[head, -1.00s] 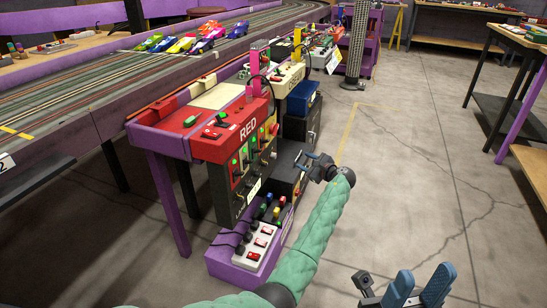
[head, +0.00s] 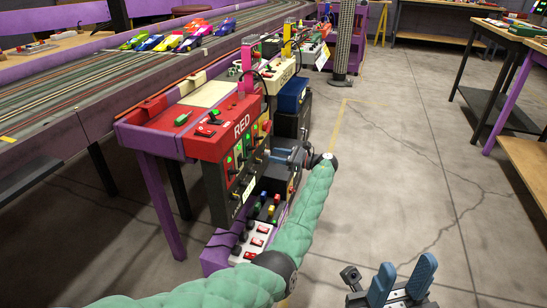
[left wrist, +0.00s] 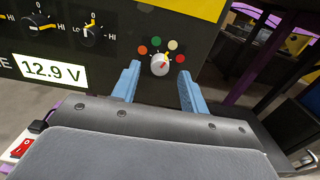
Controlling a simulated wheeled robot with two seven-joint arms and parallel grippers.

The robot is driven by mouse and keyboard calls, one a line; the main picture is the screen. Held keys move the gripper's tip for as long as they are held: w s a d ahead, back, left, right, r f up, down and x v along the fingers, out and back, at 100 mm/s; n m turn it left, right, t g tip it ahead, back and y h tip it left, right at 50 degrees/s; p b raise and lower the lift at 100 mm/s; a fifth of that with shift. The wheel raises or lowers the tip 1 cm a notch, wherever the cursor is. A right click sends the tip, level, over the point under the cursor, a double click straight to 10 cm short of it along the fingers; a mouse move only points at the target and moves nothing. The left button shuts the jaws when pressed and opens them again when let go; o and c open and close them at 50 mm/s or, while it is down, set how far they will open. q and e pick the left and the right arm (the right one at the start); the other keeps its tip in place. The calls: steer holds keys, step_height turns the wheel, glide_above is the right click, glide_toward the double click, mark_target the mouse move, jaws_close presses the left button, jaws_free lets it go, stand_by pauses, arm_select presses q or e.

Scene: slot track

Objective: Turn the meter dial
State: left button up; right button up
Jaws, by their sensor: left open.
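The meter dial (left wrist: 160,64) is a small round pale knob with a red pointer on a dark panel face (left wrist: 55,58). Several coloured dots arc above it: orange, green, cream and red among them. My left gripper (left wrist: 158,84) is open, one blue finger on each side of the dial in the left wrist view; I cannot tell if either touches it. In the head view my left gripper (head: 296,156) is beside the red-topped control box (head: 212,139), and the dial cannot be made out. My right gripper (head: 402,281) is open and empty above the floor at lower right.
Left of the dial are two black knobs (left wrist: 91,34) and a "12.9 V" display (left wrist: 51,70). A white switch strip (head: 250,243) lies below the box. The slot track (head: 70,85) with several cars runs behind. The floor (head: 400,170) on the right is clear.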

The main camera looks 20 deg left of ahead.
arm_select(q)
steer(key=shift+a, duration=0.85)
jaws_close()
